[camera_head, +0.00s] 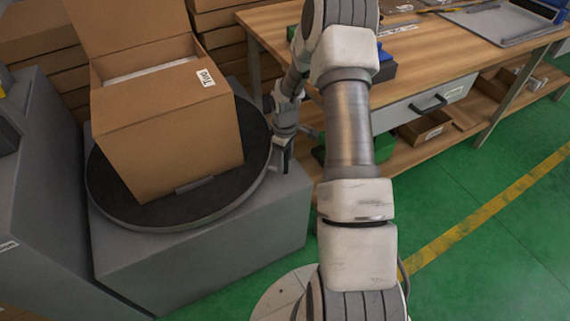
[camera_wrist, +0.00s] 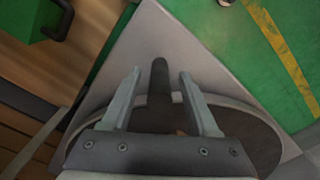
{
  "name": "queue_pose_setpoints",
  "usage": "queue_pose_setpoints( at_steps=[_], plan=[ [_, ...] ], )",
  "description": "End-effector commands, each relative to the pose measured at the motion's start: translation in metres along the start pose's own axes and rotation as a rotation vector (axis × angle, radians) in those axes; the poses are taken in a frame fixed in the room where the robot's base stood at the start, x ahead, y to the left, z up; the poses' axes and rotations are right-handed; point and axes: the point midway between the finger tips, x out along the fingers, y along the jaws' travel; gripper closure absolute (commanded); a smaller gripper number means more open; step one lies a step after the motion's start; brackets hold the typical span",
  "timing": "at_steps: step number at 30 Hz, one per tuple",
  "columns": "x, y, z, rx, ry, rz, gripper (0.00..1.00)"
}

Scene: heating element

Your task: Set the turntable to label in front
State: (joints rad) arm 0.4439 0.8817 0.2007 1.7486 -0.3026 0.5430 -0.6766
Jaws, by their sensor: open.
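The turntable (camera_head: 222,190) is a round dark disc with a grey rim on top of a grey block. An open cardboard box (camera_head: 170,140) stands on it. My gripper (camera_head: 281,155) is at the right edge of the turntable. In the wrist view my gripper (camera_wrist: 160,74) is open, with its two fingers on either side of a dark upright handle (camera_wrist: 159,78). Small gaps show between fingers and handle. The handle's foot is hidden by the gripper body.
A wooden workbench (camera_head: 430,45) with a grey drawer (camera_head: 420,106) stands at the back right. Stacked cardboard boxes (camera_head: 235,45) are behind the turntable. A grey cabinet (camera_head: 45,190) is close on the left. Green floor (camera_head: 480,240) is clear at the right.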

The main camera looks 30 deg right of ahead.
Motion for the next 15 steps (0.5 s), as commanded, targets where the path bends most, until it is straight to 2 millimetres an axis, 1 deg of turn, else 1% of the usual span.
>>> queue_pose_setpoints(
  at_steps=[1,4,13,15],
  plan=[
    [0.0062,0.0000,-0.0001,-0.001,0.000,0.000,0.39],
    [0.0105,0.0004,-0.0004,-0.001,0.001,0.002,0.39],
    [0.0116,0.0003,-0.0005,-0.001,0.001,0.002,0.39],
    [0.0115,0.0003,-0.0005,-0.001,0.001,0.001,0.52]
  ],
)
